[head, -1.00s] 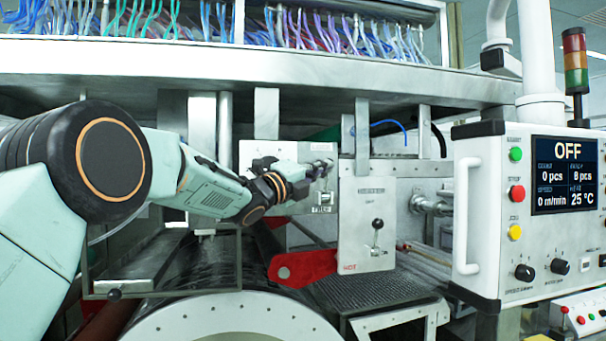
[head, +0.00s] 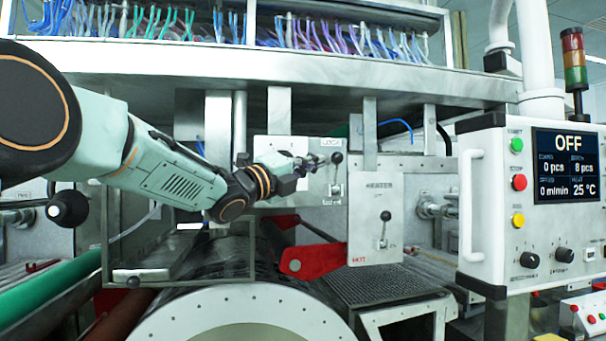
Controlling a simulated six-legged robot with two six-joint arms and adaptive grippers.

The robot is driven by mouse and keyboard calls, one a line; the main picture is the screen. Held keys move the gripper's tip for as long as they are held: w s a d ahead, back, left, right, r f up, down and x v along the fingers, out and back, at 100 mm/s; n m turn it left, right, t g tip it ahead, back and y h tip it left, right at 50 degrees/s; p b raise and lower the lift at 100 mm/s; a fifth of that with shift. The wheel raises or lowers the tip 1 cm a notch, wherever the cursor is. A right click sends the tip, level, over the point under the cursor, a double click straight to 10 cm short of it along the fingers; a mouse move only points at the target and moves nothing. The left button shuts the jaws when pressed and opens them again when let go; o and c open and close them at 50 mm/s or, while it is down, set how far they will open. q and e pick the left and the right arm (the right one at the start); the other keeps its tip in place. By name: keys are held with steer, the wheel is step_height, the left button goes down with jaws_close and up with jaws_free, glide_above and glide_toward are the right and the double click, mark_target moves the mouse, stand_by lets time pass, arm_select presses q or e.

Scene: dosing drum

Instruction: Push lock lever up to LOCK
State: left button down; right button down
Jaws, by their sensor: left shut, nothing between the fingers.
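The lock plate (head: 272,146) is a pale metal panel behind the drum, with a LOCK label at its upper right. The lock lever (head: 337,159) has a round black knob. Its knob stands high, just below and right of the label, and the lever looks upright. My left gripper (head: 312,164) is shut and empty in front of the plate. Its tips are just left of the knob. I cannot tell whether they touch the lever. The gripper and wrist hide part of the plate. My right gripper is out of view.
A heater panel (head: 361,220) with its own black-knobbed lever hangs to the right. A red arm (head: 318,260) lies below, above the drum (head: 240,305). The control box (head: 492,200) with an OFF screen stands at the right.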

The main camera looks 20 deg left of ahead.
arm_select(q)
steer(key=v, duration=0.3)
steer(key=shift+a+r+b, duration=0.15)
steer(key=shift+r+b, duration=0.1)
steer(key=shift+b, duration=0.1)
steer(key=shift+s, duration=0.1)
